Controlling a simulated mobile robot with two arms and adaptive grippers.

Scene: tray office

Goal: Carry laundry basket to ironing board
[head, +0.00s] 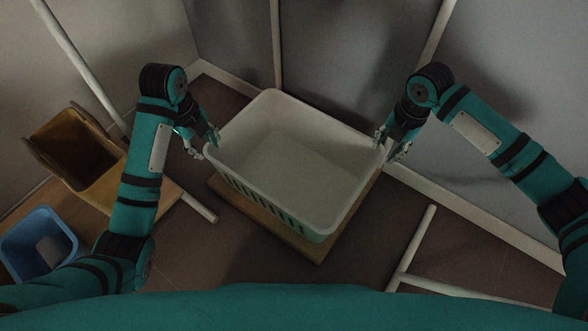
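The white laundry basket (232,193), with slatted sides, sits upright and empty near the middle of the head view. It rests on a low wooden stand (312,248). My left gripper (204,143) is at the basket's left corner, its fingers spread beside the rim. My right gripper (391,146) is at the right corner, its fingers also spread, one close to the rim and one outside it. Whether the fingertips touch the basket is hard to tell. I cannot make out an ironing board in this view.
A brown wooden box (112,158) and a blue bin (40,240) with something pale inside stand at the left on a wooden surface. Grey walls close off the back. A white bar frame (417,249) lies to the right. Dark floor shows around the stand.

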